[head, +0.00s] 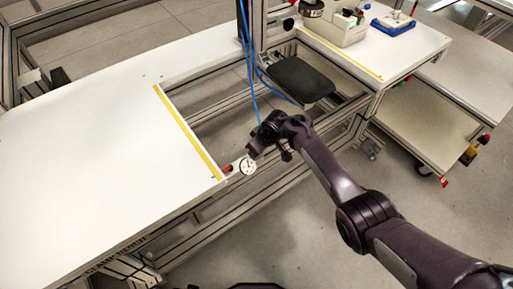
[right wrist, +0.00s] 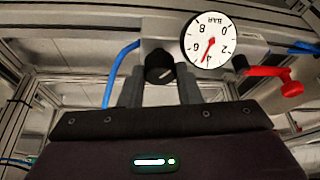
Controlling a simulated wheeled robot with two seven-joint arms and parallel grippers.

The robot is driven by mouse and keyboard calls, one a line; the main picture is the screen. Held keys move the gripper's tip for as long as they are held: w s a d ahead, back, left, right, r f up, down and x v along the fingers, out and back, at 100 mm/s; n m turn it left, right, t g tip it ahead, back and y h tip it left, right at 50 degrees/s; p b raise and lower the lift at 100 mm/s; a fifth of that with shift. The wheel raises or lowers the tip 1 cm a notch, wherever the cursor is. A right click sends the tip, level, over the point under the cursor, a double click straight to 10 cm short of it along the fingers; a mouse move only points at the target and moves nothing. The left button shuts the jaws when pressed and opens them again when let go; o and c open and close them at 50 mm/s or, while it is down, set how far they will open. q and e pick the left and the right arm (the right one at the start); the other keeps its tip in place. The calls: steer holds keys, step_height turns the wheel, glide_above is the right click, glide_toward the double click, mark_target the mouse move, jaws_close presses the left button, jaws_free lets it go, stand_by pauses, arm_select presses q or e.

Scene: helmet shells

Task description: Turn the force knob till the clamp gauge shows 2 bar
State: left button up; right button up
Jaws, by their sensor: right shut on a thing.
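The force knob (right wrist: 160,68) is black and round with a pale mark, below a grey block in the right wrist view. My right gripper (right wrist: 160,90) is shut on it, one grey finger on each side. The clamp gauge (right wrist: 210,41) is a white dial beside the knob, upside down in this view. Its red needle points close to the 4. In the head view the gauge (head: 248,166) is small, at the table's inner corner, with my right gripper (head: 257,148) just above it; the knob is hidden there. My left gripper is out of view.
A red lever (right wrist: 290,88) sits right of the gauge, and a blue hose (right wrist: 121,70) runs left of the knob. Blue hoses (head: 252,85) also hang near my gripper in the head view. The white table (head: 90,150) is largely clear. A black pad (head: 300,80) lies beyond.

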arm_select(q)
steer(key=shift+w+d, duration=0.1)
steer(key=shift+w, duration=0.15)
arm_select(e)
steer(key=shift+n, duration=0.6)
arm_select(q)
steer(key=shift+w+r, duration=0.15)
arm_select(e)
steer(key=shift+y, duration=0.3)
steer(key=o, duration=1)
steer(key=shift+f, duration=0.1)
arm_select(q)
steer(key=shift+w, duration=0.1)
arm_select(e)
steer(key=shift+s+a+g, duration=0.1)
steer(key=shift+g, duration=0.2)
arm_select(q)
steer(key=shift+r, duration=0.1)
